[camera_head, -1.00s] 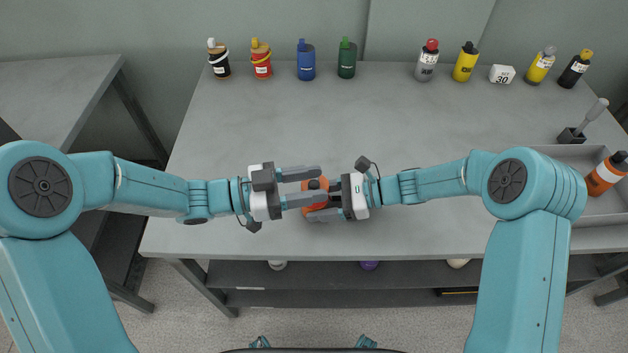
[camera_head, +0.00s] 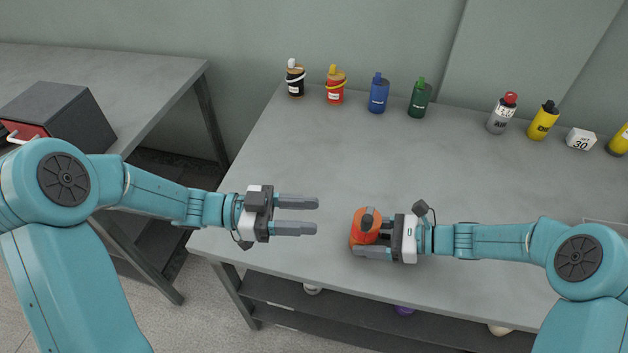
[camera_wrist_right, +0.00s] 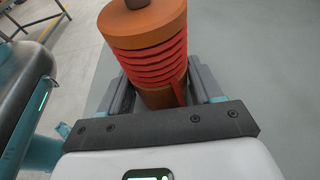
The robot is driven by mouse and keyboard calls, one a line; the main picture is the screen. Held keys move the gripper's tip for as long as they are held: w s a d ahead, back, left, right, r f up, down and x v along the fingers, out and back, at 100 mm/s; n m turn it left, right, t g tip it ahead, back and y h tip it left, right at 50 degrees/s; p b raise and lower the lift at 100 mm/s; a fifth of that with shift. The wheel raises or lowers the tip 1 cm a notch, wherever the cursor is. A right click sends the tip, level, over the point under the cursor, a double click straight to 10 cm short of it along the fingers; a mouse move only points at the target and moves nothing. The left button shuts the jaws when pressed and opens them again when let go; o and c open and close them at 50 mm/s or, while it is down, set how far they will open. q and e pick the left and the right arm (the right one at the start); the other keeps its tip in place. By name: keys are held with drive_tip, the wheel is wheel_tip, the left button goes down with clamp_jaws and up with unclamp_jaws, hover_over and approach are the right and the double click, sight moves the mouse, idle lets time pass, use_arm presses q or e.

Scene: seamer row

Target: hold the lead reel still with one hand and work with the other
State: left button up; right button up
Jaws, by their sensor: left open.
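The lead reel (camera_head: 361,228), an orange spool wound with red cord, stands upright near the front of the grey table. In the right wrist view the reel (camera_wrist_right: 152,62) sits between both fingers, its top flange and red windings showing. My right gripper (camera_head: 372,238) comes from the right and is shut on the reel, a finger on either side. My left gripper (camera_head: 316,215) is open and empty to the left of the reel, its fingers pointing at it with a clear gap between. The far lower side of the reel is hidden.
Several bottles and pots, such as a blue bottle (camera_head: 378,94) and a green one (camera_head: 420,100), line the table's back edge, with a white block (camera_head: 580,139) marked 30. The table (camera_head: 300,150) is clear behind my grippers. A dark box (camera_head: 62,115) stands on the left bench.

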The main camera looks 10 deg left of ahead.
drive_tip(key=o, duration=0.4)
drive_tip(key=shift+o, duration=0.2)
